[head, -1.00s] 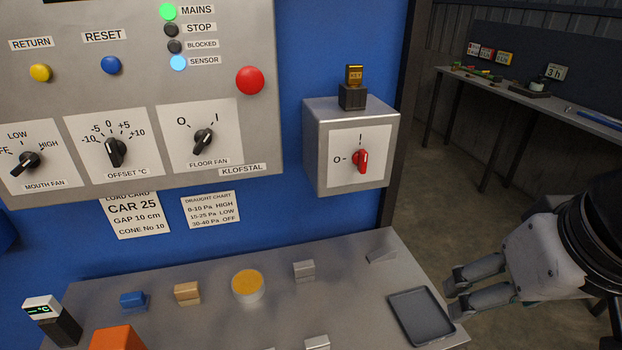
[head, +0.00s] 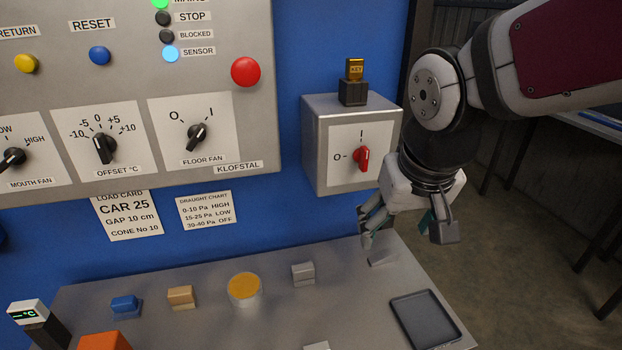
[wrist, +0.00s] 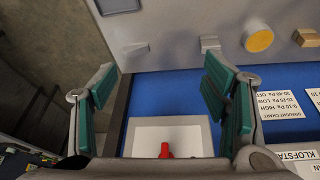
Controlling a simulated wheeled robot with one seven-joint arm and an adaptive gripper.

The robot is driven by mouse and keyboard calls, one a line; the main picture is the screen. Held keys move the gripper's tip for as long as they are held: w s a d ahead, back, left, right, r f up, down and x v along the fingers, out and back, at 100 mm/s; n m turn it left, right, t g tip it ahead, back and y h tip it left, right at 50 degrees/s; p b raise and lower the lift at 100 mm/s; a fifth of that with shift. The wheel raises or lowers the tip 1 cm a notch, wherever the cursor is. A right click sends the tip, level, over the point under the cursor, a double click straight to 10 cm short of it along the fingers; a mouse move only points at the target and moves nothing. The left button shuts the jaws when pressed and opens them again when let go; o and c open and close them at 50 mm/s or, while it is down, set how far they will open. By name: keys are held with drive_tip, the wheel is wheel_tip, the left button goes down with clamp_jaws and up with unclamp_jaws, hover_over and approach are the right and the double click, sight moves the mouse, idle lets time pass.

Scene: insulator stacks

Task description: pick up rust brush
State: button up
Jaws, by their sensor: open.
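No thing in view is clearly marked as the rust brush. A small tan block with a paler lower part (head: 181,297) on the grey bench looks most like a brush, but I cannot tell for sure. It also shows at the right edge of the wrist view (wrist: 306,37). My gripper (head: 408,232) is open and empty, pointing down above the bench's right back corner, well to the right of the tan block. In the wrist view, its green-padded fingers (wrist: 160,78) are spread wide with nothing between them.
On the bench (head: 230,325) are a blue block (head: 125,306), an orange-topped round tin (head: 244,289), a grey block (head: 303,273), a grey wedge (head: 382,257) and a dark tray (head: 424,318). A switch box (head: 320,150) with a red knob is close left of my gripper.

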drive_tip(key=w+a+f+n, duration=0.1)
drive_tip(key=w+a+f, duration=0.4)
drive_tip(key=a, duration=0.1)
drive_tip(key=y+b, duration=0.1)
drive_tip(key=b, duration=0.1)
approach(303, 267)
drive_tip(key=shift+n+g, duration=0.3)
drive_tip(key=shift+n, duration=0.1)
drive_tip(key=x, duration=0.4)
drive_tip(key=shift+w+a+f+b, duration=0.25)
drive_tip(key=shift+w+a+b, duration=0.05)
drive_tip(key=shift+w+b, duration=0.1)
drive_tip(key=shift+d+x, duration=0.15)
drive_tip(key=shift+x, duration=1.35)
drive_tip(key=shift+d+x, duration=0.1)
drive_tip(key=shift+x, duration=1.35)
drive_tip(key=shift+s, duration=0.1)
drive_tip(key=c, duration=1.4)
drive_tip(key=shift+o, duration=0.2)
drive_tip(key=shift+r, duration=0.15)
